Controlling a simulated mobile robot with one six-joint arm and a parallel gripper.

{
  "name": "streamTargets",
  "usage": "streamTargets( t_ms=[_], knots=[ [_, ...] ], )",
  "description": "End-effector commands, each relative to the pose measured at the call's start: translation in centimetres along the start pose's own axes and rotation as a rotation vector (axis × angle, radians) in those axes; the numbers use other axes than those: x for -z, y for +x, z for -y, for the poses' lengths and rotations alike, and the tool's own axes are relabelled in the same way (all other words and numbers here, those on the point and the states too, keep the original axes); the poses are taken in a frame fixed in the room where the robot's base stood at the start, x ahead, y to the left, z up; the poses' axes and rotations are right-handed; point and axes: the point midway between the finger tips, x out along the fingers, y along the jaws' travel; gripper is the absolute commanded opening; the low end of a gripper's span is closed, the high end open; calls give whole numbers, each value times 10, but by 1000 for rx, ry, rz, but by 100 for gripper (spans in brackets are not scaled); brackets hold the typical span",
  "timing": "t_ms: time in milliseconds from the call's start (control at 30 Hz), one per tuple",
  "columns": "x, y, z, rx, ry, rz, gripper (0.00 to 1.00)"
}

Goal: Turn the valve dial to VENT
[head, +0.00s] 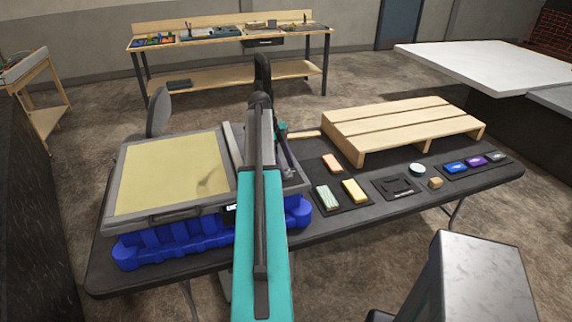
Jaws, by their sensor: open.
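I cannot make out a valve dial or a VENT marking. My teal arm reaches up the middle of the head view and covers part of the table. A slim dark part at its far end looks like my gripper (289,160). It is over the table, just right of the grey framed panel, open, with its fingertips too small and hidden to make out. It seems to hold nothing.
A grey framed unit with a beige panel (165,172) stands on a blue base (165,246) at the table's left. A wooden pallet (405,124) lies at the back right. Coloured blocks, including a yellow one (355,191), and a square black holder (397,187) lie in front of it.

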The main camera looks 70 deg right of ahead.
Motion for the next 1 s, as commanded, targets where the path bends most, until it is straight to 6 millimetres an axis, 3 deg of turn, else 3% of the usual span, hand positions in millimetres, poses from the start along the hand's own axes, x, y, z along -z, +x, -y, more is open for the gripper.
streamTargets(
  t_ms=[533,767,1000],
  knots=[
    [-2,10,0,0,-1,1,48],
    [-2,10,0,0,-1,0,10],
    [-2,10,1,5,-9,1,7]
  ],
)
